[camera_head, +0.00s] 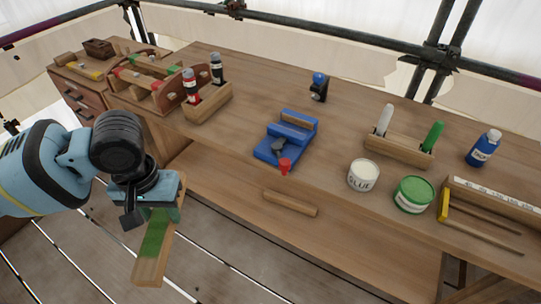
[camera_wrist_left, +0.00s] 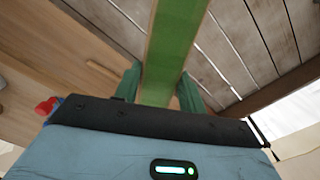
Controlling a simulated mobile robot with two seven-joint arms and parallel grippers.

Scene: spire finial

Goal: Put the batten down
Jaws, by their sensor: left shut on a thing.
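The batten (camera_head: 151,250) is a flat wooden strip with a green painted stretch. It hangs down from my left gripper (camera_head: 158,211), tilted, in front of the bench's left part and over the plank floor. My left gripper is shut on the batten's green part. In the left wrist view the batten (camera_wrist_left: 172,50) runs up between the two green fingers of the gripper (camera_wrist_left: 160,88). My right gripper is not in view.
A short wooden bar (camera_head: 290,203) lies near the front. Bare bench lies left of it.

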